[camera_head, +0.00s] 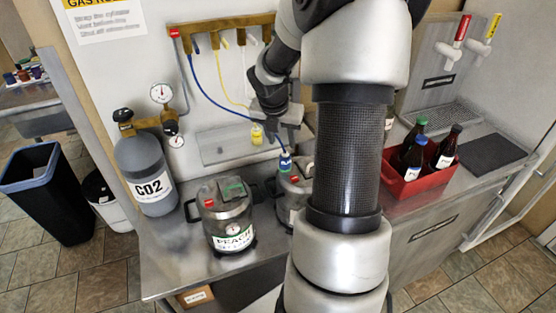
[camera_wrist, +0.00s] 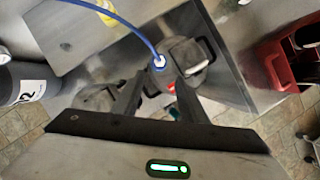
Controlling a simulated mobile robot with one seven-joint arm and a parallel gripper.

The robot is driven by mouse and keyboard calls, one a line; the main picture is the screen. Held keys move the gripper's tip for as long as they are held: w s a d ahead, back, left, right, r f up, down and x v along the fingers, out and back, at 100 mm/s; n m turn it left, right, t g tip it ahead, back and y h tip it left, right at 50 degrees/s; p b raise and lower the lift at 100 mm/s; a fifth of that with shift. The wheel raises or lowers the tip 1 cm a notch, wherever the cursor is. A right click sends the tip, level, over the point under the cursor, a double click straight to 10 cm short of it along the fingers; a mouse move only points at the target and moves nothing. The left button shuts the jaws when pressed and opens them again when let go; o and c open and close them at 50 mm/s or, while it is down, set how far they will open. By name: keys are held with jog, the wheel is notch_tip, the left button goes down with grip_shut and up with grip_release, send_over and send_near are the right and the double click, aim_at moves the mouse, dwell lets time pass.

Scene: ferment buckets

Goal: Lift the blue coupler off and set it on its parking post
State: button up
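The blue coupler (camera_head: 285,161), with its blue hose, sits upright on the rear steel keg (camera_head: 284,206), which my arm partly hides. It also shows in the wrist view (camera_wrist: 159,63). My gripper (camera_head: 284,140) points down above the coupler. In the wrist view my gripper (camera_wrist: 160,77) is open, its two fingers apart with the coupler just beyond and between their tips. I cannot tell whether they touch it. The yellow coupler (camera_head: 257,135) stands at the steel plate (camera_head: 222,146) by the wall. I cannot make out the parking post for blue.
A PEACH keg (camera_head: 226,220) stands in front left of the coupler's keg. A CO2 cylinder (camera_head: 147,170) is at the left. A red crate (camera_head: 412,184) with dark bottles is at the right. The bench front is partly clear.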

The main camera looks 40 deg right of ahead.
aim_at(284, 156)
jog(key=b+x, duration=0.2)
jog(key=x, duration=1.1)
jog(key=shift+w+f, duration=0.1)
jog(key=shift+f, duration=0.2)
jog(key=c, duration=0.8)
notch_tip(284, 156, up, 10)
jog(key=shift+r+p, duration=0.1)
jog(key=shift+p, duration=0.85)
